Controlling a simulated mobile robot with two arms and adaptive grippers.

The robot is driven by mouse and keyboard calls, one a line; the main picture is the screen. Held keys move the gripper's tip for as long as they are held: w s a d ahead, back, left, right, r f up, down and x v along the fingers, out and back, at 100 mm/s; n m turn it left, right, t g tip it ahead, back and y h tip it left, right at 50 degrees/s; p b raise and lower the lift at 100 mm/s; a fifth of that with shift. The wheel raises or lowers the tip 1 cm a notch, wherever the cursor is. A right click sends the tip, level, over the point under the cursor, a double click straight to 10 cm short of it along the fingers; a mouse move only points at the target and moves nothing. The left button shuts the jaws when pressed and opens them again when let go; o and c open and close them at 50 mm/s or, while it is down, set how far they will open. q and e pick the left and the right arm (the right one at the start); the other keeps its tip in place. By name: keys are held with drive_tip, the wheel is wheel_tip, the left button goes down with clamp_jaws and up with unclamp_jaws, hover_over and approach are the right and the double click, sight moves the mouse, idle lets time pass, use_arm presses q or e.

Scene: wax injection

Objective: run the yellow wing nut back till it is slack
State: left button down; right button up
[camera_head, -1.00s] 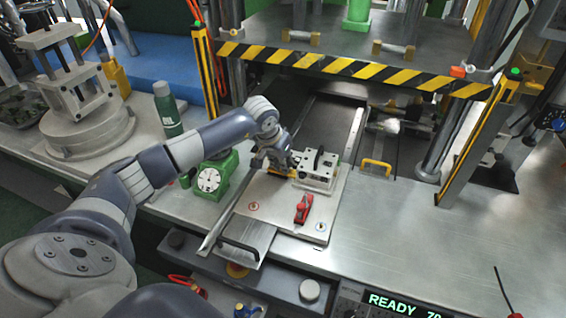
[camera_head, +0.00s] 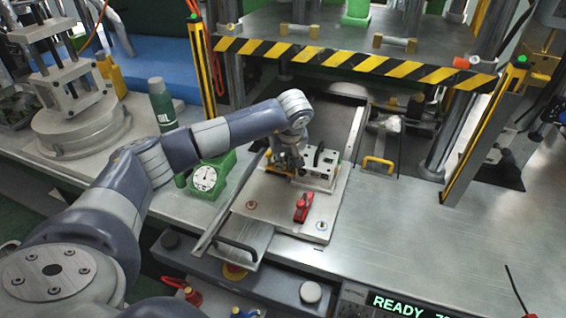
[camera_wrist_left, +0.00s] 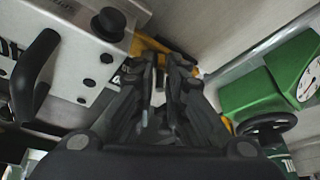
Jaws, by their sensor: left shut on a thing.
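The metal mould block (camera_head: 322,168) with a black handle sits on the sliding plate. My left gripper (camera_head: 287,164) is at the block's left side, pointing down. Yellow metal shows at the gripper in the head view, and yellow arms (camera_wrist_left: 150,46) stick out around its fingertips in the wrist view. I take these for the yellow wing nut. My left gripper (camera_wrist_left: 163,65) is shut on it, and the fingers hide its middle. How far the nut is turned cannot be seen. My right gripper is not in view.
A red toggle clamp (camera_head: 302,208) stands in front of the block. A green dial gauge (camera_head: 205,178) and a green bottle (camera_head: 162,104) stand to the left. The striped press beam (camera_head: 360,65) hangs behind. The steel table (camera_head: 400,225) is clear at the right.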

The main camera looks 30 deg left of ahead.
use_arm(q)
drive_tip(key=n+g+y, duration=0.1)
drive_tip(key=n, duration=0.2)
drive_tip(key=shift+w+r+n+b, duration=0.1)
drive_tip(key=shift+w+n+b, duration=0.05)
drive_tip(key=shift+n+b, duration=0.25)
drive_tip(key=n+g, duration=0.1)
drive_tip(key=n, duration=0.2)
drive_tip(key=shift+w+d+n+g, duration=0.1)
drive_tip(key=shift+n+g, duration=0.2)
drive_tip(key=n+g, duration=0.1)
drive_tip(key=n, duration=0.2)
drive_tip(key=shift+n+b, duration=0.35)
drive_tip(key=shift+n, duration=0.05)
drive_tip(key=n+g, duration=0.1)
drive_tip(key=n, duration=0.2)
drive_tip(key=shift+w+n+g+b, duration=0.15)
drive_tip(key=shift+n+g+b, duration=0.15)
drive_tip(key=shift+n+g+h+b, duration=0.3)
drive_tip(key=shift+n+h, duration=0.1)
drive_tip(key=shift+n, duration=0.5)
drive_tip(key=shift+f+n+b, duration=0.2)
drive_tip(key=shift+n+b, duration=0.35)
drive_tip(key=shift+n, duration=0.25)
drive_tip(key=shift+n+g+h+b, duration=0.6)
drive_tip(key=shift+n+h+b, duration=0.2)
drive_tip(key=shift+n+b, duration=0.8)
drive_tip(key=shift+r, duration=0.1)
